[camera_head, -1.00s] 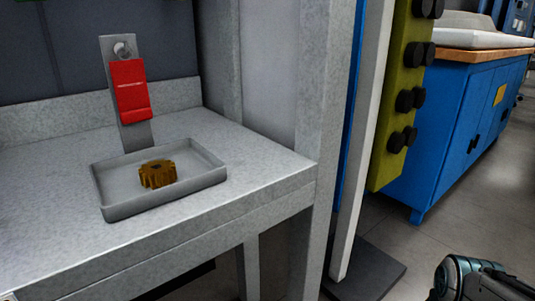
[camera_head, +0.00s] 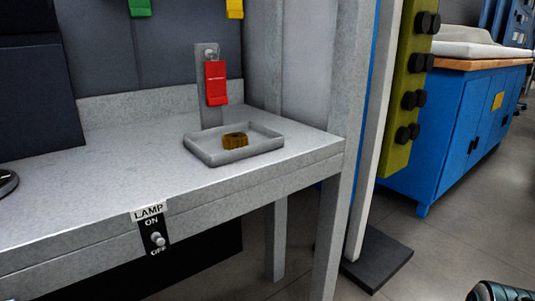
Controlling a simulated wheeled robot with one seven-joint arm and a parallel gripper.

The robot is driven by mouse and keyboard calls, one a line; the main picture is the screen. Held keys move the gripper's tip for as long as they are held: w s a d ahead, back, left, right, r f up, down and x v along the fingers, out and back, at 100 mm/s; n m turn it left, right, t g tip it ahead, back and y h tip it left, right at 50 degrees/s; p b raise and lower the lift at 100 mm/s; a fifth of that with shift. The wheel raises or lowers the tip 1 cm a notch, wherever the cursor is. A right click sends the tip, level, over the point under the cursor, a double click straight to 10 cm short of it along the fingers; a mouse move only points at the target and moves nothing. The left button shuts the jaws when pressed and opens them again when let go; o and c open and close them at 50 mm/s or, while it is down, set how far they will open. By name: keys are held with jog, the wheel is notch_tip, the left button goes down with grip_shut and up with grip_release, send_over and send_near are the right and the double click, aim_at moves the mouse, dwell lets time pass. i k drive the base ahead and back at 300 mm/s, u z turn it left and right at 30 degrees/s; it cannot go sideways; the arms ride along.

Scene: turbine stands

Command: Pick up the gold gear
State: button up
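The gold gear (camera_head: 235,140) lies flat in a shallow grey tray (camera_head: 213,159) on the grey workbench (camera_head: 110,190). The tray sits near the bench's right end, in front of an upright metal plate that carries a red block (camera_head: 216,83). A teal and dark part of my arm shows at the bottom right corner, well away from the gear. My gripper's fingers are not in view.
A lamp switch (camera_head: 155,238) is on the bench's front edge. A grey post (camera_head: 345,130) stands at the bench's right end. An olive panel with black knobs (camera_head: 405,100) and a blue cabinet (camera_head: 465,130) are farther right.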

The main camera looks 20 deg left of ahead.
aim_at(232, 142)
jog(key=u, duration=1.65)
jog(key=i, duration=0.4)
jog(key=z, duration=0.2)
